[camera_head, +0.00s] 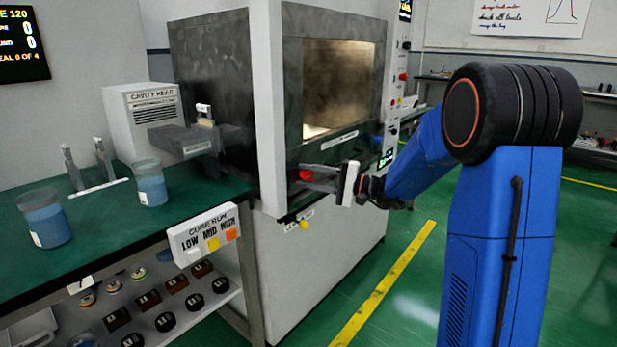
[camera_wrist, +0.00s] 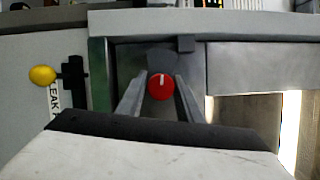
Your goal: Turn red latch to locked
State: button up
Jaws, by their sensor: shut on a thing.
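The red latch (camera_head: 306,175) is a small round red knob on the front of the dark metal microwave chamber (camera_head: 272,150), low and left of its opening. In the wrist view the red latch (camera_wrist: 161,88) shows a short white mark pointing to the top of the picture. My gripper (camera_head: 313,179) reaches in from the right, with its two grey fingers around the knob. In the wrist view my gripper (camera_wrist: 160,80) has one finger on each side of the knob and is shut on it. Any lettering for the latch positions is not readable.
A yellow knob (camera_wrist: 43,75) sits beside a partly hidden label. A green bench (camera_head: 110,225) with two blue beakers stands at left. The floor (camera_head: 390,290) in front is clear.

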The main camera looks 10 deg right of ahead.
jog(key=m+t, duration=0.1)
jog(key=m, duration=0.4)
jog(key=shift+d+m+t+y, duration=0.1)
jog(key=shift+m+t+y, duration=0.2)
jog(key=shift+t+y, duration=0.1)
jog(key=shift+o, duration=0.2)
jog(key=shift+m+t, duration=0.6)
jog(key=shift+m, duration=0.5)
jog(key=shift+o, duration=0.2)
jog(key=shift+r, duration=0.15)
jog(key=o, duration=0.9)
jog(key=shift+r, duration=0.1)
jog(key=shift+f, duration=0.2)
jog(key=shift+s+d+f, duration=0.1)
jog(key=v, duration=1.7)
